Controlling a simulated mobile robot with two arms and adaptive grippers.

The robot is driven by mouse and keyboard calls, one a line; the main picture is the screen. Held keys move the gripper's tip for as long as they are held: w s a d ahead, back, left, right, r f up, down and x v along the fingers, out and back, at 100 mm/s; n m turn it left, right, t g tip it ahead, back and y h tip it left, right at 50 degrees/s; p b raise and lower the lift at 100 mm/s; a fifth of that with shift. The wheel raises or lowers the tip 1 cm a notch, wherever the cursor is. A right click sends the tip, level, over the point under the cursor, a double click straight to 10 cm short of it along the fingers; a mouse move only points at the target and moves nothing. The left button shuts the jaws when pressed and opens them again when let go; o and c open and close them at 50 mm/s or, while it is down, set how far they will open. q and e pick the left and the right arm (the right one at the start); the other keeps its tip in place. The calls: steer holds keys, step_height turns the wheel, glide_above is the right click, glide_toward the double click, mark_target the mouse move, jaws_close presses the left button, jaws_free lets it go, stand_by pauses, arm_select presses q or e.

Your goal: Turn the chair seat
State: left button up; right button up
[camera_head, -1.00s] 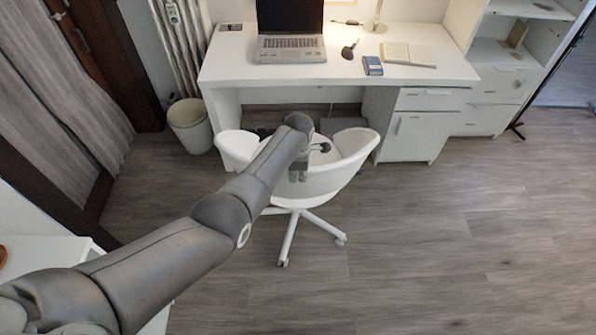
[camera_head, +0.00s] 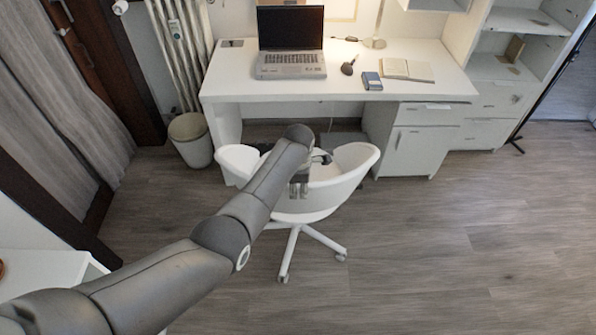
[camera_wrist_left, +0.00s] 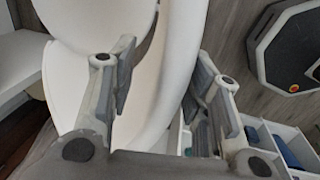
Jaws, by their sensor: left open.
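The white swivel chair (camera_head: 340,187) stands on the floor before the desk, its curved shell seat on a white star base with castors. My left arm reaches over from the left. My left gripper (camera_head: 298,190) is at the chair's near rim, partly hidden by its own wrist. In the left wrist view the open fingers of my left gripper (camera_wrist_left: 160,85) lie on either side of the white rim of the chair (camera_wrist_left: 165,70). I cannot tell whether either finger touches the rim. My right gripper is not in view.
A waste bin (camera_head: 191,140) stands left of the chair. Drawers (camera_head: 415,140) stand to the right. The wooden floor (camera_head: 450,240) at the right is clear.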

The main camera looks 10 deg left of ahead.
arm_select(q)
step_height(320, 180, up, 10)
steer(key=s, duration=0.2)
steer(key=shift+d, duration=0.15)
steer(key=shift+r, duration=0.1)
stand_by(0.3)
